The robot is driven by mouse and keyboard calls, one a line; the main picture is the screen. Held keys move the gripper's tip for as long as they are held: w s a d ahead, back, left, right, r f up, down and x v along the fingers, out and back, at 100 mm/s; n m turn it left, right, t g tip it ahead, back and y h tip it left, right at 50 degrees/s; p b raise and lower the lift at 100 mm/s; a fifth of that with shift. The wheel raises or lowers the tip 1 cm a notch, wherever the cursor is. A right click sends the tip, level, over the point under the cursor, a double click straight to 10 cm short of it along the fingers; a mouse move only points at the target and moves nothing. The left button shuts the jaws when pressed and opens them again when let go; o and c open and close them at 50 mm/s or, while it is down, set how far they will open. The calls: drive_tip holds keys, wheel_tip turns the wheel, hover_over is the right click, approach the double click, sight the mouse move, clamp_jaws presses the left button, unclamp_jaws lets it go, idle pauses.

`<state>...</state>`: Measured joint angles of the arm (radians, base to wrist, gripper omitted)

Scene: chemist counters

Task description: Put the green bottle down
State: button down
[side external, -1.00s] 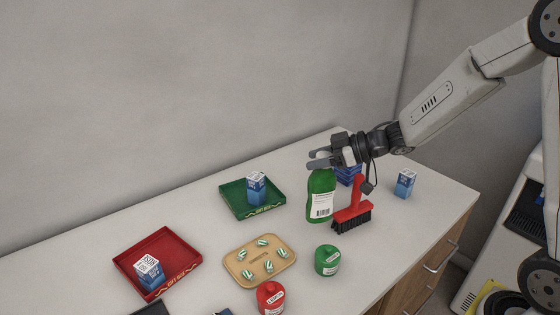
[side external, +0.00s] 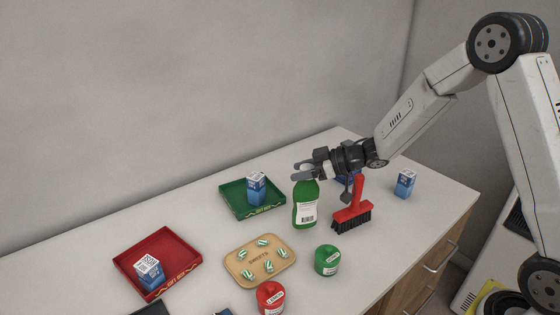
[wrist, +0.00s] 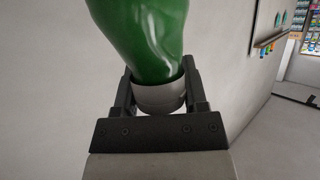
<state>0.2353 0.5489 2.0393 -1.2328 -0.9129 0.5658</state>
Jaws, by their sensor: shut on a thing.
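The green bottle (side external: 305,192), with a white label, is upright near the middle of the counter in the side view. My gripper (side external: 304,172) is shut on its top end, with the fingers on either side. In the wrist view the green bottle (wrist: 140,35) fills the upper middle, and its grey cap (wrist: 160,96) sits between the fingers of my gripper (wrist: 160,88). I cannot tell whether the bottle's base touches the counter.
A red brush (side external: 352,212) stands close right of the bottle. The green tray (side external: 234,205) holding a blue box is to the left. A sweets board (side external: 232,264), a green jar (side external: 327,261) and a red jar (side external: 270,297) are in front. A red tray (side external: 165,246) is far left.

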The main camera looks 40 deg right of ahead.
sight(300, 182)
drive_tip(key=shift+w+f, duration=0.15)
drive_tip(key=shift+f, duration=1.7)
drive_tip(key=shift+c, duration=0.6)
unclamp_jaws()
drive_tip(key=v, duration=1.2)
